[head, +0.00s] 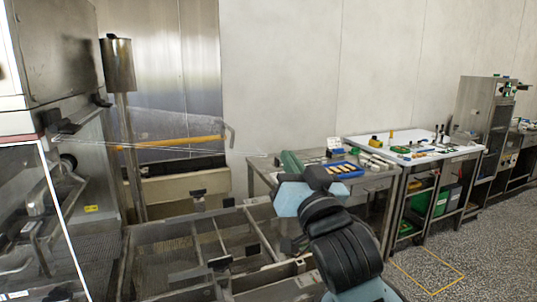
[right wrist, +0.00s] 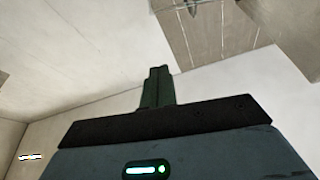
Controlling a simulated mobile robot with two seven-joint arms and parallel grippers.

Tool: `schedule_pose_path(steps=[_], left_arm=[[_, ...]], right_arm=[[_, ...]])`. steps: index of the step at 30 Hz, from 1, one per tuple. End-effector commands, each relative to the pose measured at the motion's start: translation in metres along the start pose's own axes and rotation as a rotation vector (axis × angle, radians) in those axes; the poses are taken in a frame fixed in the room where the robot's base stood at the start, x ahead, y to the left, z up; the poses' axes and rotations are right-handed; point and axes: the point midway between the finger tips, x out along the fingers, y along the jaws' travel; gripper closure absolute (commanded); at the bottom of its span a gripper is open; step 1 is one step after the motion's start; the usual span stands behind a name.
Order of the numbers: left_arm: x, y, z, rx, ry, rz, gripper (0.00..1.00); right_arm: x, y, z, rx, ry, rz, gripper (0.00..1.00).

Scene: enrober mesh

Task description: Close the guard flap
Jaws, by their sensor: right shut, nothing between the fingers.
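A clear panel that looks like the guard flap (head: 188,121) juts out from the machine at the left of the head view, above the mesh bed. An orange bar (head: 172,142) runs along it. The panel stands out at a tilt, and its hinge side is hard to make out. My right gripper (head: 289,159) is right of the panel and apart from it, with its green fingers pointing up. In the right wrist view the fingers (right wrist: 158,87) are together, with nothing between them, against a pale wall. My left gripper is not in view.
The mesh bed with metal rails (head: 165,262) lies below the panel. A metal post (head: 125,130) stands beside the machine (head: 55,55). A steel table (head: 375,184) with small items and a white-topped bench (head: 415,152) stand behind my right arm. Floor is free at lower right.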

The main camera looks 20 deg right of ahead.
Motion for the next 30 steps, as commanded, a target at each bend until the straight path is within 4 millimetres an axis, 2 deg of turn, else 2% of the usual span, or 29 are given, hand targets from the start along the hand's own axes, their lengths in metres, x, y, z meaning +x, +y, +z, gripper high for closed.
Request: schedule_pose_path(steps=[19, 24, 30], left_arm=[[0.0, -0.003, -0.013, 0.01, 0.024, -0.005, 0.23], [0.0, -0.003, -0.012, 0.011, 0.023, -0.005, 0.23], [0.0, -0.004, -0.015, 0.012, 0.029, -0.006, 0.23]], right_arm=[[0.095, 0.0, -0.002, -0.002, 0.002, 0.0, 1.0], [0.086, 0.0, 0.023, -0.001, -0.003, -0.001, 1.0], [0.081, 0.0, 0.035, -0.001, 0.0, 0.0, 1.0]])
